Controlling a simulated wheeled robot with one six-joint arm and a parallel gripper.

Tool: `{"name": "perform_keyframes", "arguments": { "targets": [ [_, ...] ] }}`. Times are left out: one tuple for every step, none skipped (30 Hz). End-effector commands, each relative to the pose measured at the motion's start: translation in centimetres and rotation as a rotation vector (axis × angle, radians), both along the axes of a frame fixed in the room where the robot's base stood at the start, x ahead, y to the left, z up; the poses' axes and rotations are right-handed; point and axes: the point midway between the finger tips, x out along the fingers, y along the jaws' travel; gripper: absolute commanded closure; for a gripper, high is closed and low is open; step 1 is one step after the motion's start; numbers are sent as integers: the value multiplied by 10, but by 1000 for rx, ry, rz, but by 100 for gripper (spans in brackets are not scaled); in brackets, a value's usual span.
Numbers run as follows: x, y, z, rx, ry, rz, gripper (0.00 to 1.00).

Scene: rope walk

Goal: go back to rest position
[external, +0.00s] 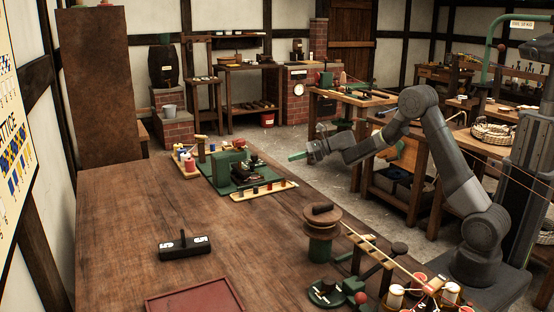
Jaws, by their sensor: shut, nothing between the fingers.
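My gripper (298,156) shows in the external view at the end of my raised grey arm, which arches over from the right. Its green fingers point left and are shut, with nothing held between them.
A green post with a round wooden top (322,215) stands near the table's right edge. White spools (395,296) stand at the front right. The table's middle is mostly clear.

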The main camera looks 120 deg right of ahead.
Motion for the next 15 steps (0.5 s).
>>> {"name": "perform_keyframes", "arguments": {
  "targets": [
    [7,-2,-2,0,-1,3,100],
    [11,-4,-3,0,-1,3,100],
    [16,-7,-6,1,0,3,100],
    [21,-9,-8,1,0,3,100],
    [26,-12,-9,0,0,3,100],
    [33,-15,-12,-1,0,4,100],
    [38,-18,-14,0,0,4,100],
    [43,-20,-16,-1,0,3,100],
    [50,-24,-18,0,1,3,100],
    [55,-26,-20,0,1,3,100],
    [60,-29,-21,0,0,3,100],
    [67,-33,-24,1,0,3,100],
    [72,-35,-26,0,0,3,100],
    [77,-38,-28,0,0,3,100],
    [83,-41,-26,0,0,2,100]
  ]
}}
